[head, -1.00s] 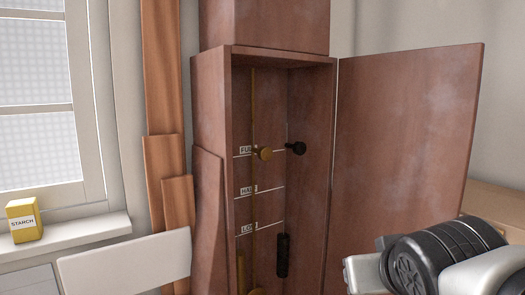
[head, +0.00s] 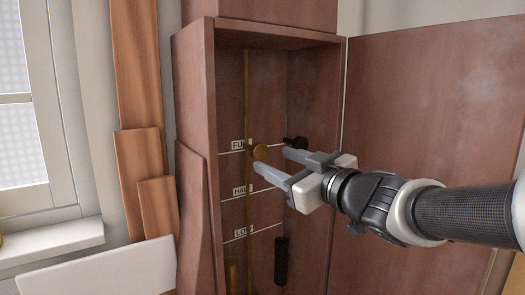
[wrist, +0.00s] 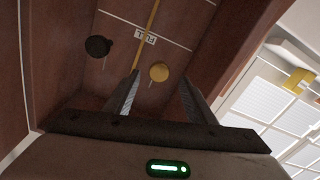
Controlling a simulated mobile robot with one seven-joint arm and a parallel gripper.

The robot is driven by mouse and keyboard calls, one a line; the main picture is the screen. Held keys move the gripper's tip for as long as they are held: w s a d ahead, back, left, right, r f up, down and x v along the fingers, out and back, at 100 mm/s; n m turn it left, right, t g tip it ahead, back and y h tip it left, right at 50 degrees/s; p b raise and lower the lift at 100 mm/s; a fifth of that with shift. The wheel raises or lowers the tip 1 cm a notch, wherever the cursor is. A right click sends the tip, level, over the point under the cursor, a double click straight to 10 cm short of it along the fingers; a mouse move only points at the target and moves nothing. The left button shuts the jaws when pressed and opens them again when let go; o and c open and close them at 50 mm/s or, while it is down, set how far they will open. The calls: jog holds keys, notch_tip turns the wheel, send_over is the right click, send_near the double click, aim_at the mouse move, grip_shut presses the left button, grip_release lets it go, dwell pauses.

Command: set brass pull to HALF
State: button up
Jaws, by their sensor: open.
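In the wrist view the brass pull (wrist: 159,72) appears between the two open fingers, with visible gaps on both sides. I cannot tell how far it is in depth from the fingertips.
A black knob (head: 297,142) stands just right of the brass pull, near the far fingertip. A black cylinder (head: 281,261) hangs lower in the cabinet. The cabinet door (head: 430,110) is swung open to the right. Wooden boards (head: 140,120) lean at the left.

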aim_at(251, 150)
jog(key=x, duration=1.1)
jog(key=shift+w+a+p, duration=0.2)
jog(key=shift+w+p, duration=0.1)
jog(key=shift+p, duration=0.05)
jog(key=shift+c, duration=0.4)
grip_shut()
